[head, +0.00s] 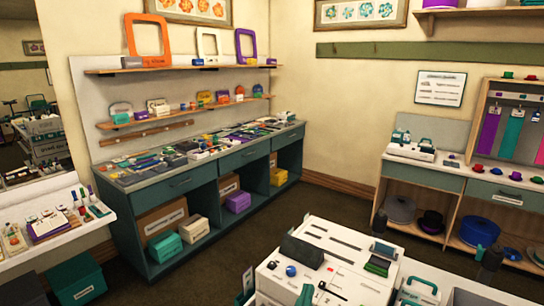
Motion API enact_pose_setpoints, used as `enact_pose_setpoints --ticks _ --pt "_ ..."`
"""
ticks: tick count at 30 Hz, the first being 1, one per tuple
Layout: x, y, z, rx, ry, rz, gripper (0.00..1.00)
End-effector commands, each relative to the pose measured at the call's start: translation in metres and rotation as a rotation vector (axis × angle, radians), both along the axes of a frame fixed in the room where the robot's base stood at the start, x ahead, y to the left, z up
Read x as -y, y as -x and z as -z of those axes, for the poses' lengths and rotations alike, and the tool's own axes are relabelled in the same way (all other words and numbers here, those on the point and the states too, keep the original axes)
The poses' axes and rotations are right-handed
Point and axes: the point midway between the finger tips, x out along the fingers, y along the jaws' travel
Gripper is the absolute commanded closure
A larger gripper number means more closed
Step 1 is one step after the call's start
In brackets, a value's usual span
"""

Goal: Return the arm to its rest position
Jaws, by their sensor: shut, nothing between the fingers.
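I cannot make out my gripper or my arm in the head view. No part of the picture shows clearly as fingers or an arm link, so the arm's pose cannot be told. The task names no other object.
A white unit (335,262) with slots and knobs stands in the bottom foreground. A teal workbench (180,182) full of small items runs along the left wall. A white side table (62,238) stands at left, a cabinet (440,178) at right. Dark floor (235,245) is clear between.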

Motion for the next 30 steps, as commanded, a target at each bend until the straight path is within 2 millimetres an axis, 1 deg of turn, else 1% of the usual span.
enact_pose_setpoints --ticks 1,5,8,12,14,18,20,21,23,27,29,30 --pt "0.0 0.007 0.015 -0.021 0.029 -0.022 1.0" --pt "-0.006 0.027 0.049 -0.061 0.08 -0.093 1.0" --pt "-0.01 0.046 0.077 -0.095 0.106 -0.146 1.0" --pt "-0.017 0.078 0.114 -0.142 0.119 -0.216 1.0" --pt "-0.02 0.093 0.129 -0.164 0.117 -0.245 1.0" --pt "-0.028 0.133 0.162 -0.211 0.096 -0.304 1.0" --pt "-0.031 0.152 0.175 -0.231 0.079 -0.325 1.0" --pt "-0.033 0.164 0.182 -0.243 0.067 -0.338 1.0" --pt "-0.037 0.184 0.193 -0.26 0.045 -0.355 1.0" --pt "-0.046 0.23 0.212 -0.295 -0.022 -0.383 1.0" --pt "-0.05 0.25 0.219 -0.308 -0.055 -0.39 1.0" --pt "-0.053 0.263 0.222 -0.315 -0.079 -0.392 1.0"
